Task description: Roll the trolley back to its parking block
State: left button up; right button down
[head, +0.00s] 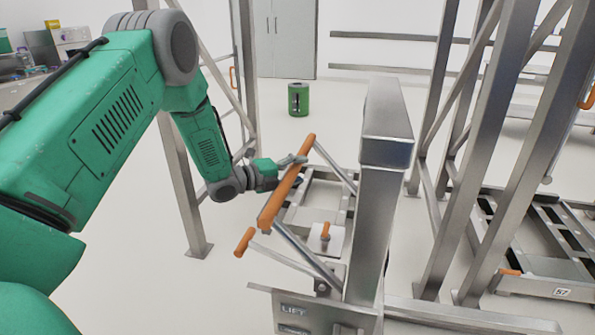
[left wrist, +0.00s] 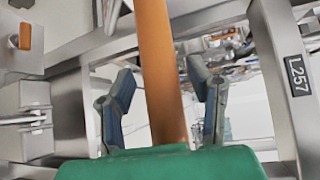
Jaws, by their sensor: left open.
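The trolley (head: 388,170) is a grey metal frame with a tall post and a plate marked LIFT. My left gripper (head: 292,171) is at the upper part of this bar. In the left wrist view the orange bar (left wrist: 159,60) runs between the two spread fingers of my left gripper (left wrist: 163,80), with gaps on both sides. The gripper is open around the bar. My right gripper is out of view. I cannot make out a parking block.
A second low metal frame labelled 57 (head: 562,292) stands at the right among steel uprights (head: 480,165). A steel leg (head: 186,190) stands behind my left arm. A green bin (head: 298,99) and a grey cabinet (head: 286,38) are farther back.

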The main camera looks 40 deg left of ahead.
pick_arm(q)
jog(key=v, duration=1.2)
jog(key=shift+f, duration=0.15)
